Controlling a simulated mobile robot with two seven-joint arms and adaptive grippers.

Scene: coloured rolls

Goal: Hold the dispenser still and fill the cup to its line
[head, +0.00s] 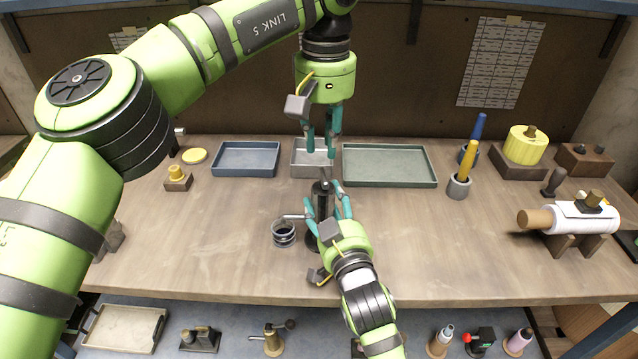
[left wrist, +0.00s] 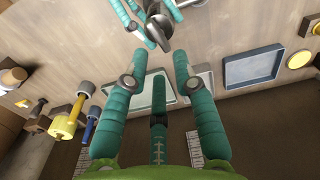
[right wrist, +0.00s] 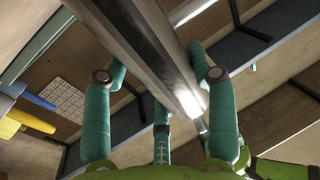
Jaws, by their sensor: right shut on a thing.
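The dispenser (head: 321,199) is a dark upright cylinder with a thin spout pointing left, standing in the middle of the table. The cup (head: 284,234), clear with dark bands, stands on the table under the spout's end. Its fill level and line are too small to tell. My right gripper (head: 325,207) is shut around the dispenser's body. The dispenser (right wrist: 150,50) runs between its fingers in the right wrist view. My left gripper (head: 320,152) is open and empty above the dispenser's top, fingers pointing down. The left wrist view shows the top (left wrist: 158,32) beyond the parted fingertips.
A blue tray (head: 246,174), a grey tray (head: 300,170) and a green tray (head: 428,182) line the back. A grey holder (head: 459,188) with a yellow handle and a white roll (head: 578,219) on a stand are at right. The table left of the cup is clear.

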